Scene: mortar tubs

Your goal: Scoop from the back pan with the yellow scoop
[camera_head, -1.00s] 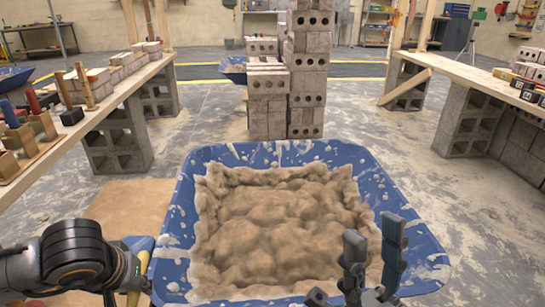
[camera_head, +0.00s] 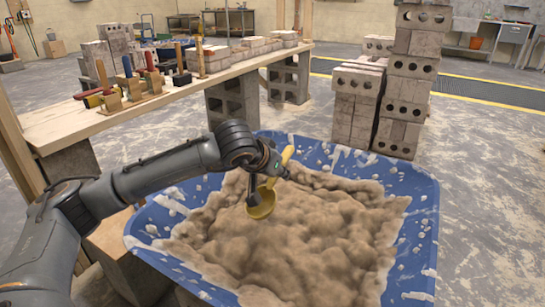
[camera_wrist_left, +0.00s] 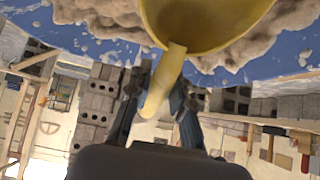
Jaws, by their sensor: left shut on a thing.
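A blue pan (camera_head: 428,215) full of lumpy tan mortar (camera_head: 290,235) stands in front of me in the head view. My left gripper (camera_head: 270,172) is over the back-left part of this pan, shut on the handle of the yellow scoop (camera_head: 261,204). The scoop's bowl hangs below the gripper, over the mortar; I cannot tell whether it touches. In the left wrist view the scoop's handle (camera_wrist_left: 163,85) lies between the fingers (camera_wrist_left: 158,95), with the bowl's smooth yellow side at the top. The bowl's contents are unclear. My right gripper is out of view.
A wooden plank bench (camera_head: 185,88) on concrete blocks runs along the left, with hand tools and bricks on it. Stacked grey blocks (camera_head: 408,85) stand behind the pan. Open floor (camera_head: 490,190) lies to the right.

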